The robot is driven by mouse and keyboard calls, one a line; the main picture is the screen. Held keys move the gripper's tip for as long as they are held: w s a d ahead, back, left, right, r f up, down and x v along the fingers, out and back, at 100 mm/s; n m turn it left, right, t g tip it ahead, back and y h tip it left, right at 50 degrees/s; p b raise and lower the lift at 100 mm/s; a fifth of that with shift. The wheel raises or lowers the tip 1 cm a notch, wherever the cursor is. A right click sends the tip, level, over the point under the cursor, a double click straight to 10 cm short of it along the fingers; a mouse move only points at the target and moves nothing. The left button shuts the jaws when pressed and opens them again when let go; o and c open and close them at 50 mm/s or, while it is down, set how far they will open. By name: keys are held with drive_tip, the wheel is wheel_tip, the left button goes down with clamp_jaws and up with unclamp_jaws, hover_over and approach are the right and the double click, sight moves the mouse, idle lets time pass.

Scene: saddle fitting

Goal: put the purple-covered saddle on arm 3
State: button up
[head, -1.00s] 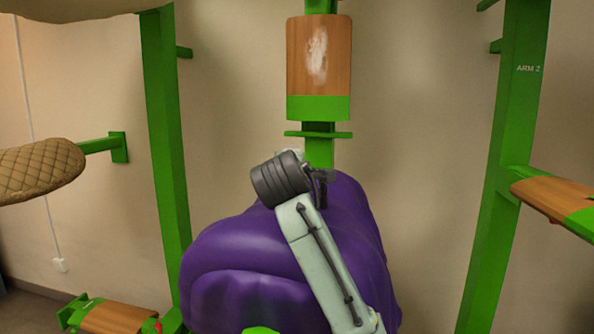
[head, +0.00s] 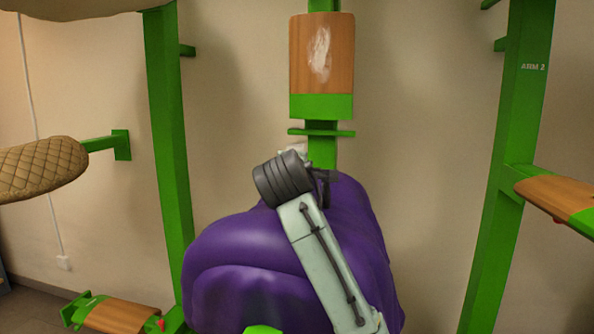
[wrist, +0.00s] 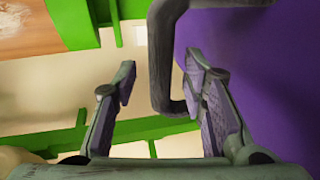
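The purple-covered saddle (head: 235,250) fills the lower middle of the head view. In the wrist view its purple side (wrist: 270,70) is on the right. A dark bent bar (wrist: 163,60), like a handle, runs along that side. My gripper (wrist: 163,80) is open, with its two fingers apart on either side of the bar; the bar is not clamped. In the head view my gripper (head: 322,185) is small and partly hidden, at the saddle's upper edge. No label reading arm 3 can be read.
A wood-topped green arm (head: 322,65) stands above the saddle. A post labelled ARM 2 (head: 518,120) bears another wooden arm (head: 560,195) at right. A quilted tan saddle (head: 40,168) hangs at left. A low wooden arm (head: 120,316) is at lower left.

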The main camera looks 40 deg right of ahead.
drive_tip(key=v, duration=1.1)
drive_tip(key=shift+s+a+r, duration=0.25)
drive_tip(key=shift+s, duration=0.05)
